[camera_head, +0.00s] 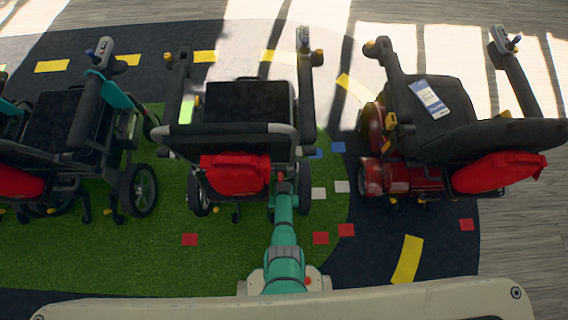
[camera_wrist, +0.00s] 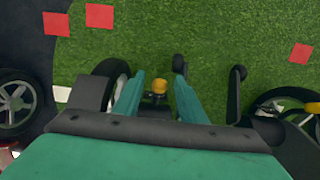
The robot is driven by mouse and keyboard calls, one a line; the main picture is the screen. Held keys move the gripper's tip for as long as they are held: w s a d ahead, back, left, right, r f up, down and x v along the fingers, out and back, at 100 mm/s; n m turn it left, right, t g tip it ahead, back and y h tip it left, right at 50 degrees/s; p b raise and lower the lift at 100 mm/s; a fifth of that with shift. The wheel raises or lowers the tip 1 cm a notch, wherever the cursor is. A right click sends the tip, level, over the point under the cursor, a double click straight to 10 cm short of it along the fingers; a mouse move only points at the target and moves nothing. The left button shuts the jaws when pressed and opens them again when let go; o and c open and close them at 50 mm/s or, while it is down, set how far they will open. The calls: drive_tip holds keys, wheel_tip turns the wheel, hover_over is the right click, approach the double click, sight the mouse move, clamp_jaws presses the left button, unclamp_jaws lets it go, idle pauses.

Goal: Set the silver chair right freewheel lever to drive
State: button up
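The chair with the silver-grey back rail (camera_head: 225,128) stands in the middle of the head view, with a red bag on its back. My gripper (camera_wrist: 159,76) has two teal fingers spread apart. A lever with a yellow-orange knob (camera_wrist: 159,87) on a dark mount shows between the fingers, with green visible around it. I cannot tell how deep the fingers reach beside the knob, or which way the lever is set. In the head view my teal arm reaches to the right rear of this chair; the fingertips and the lever are hidden there.
In the wrist view, wheels (camera_wrist: 110,70) and dark posts (camera_wrist: 236,92) flank my gripper. Open grass (camera_head: 120,250) lies behind the chairs.

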drive_tip(key=shift+r, duration=0.5)
drive_tip(key=s+r, duration=1)
drive_tip(key=s, duration=0.4)
drive_tip(key=shift+a+r, duration=0.2)
drive_tip(key=shift+r, duration=0.15)
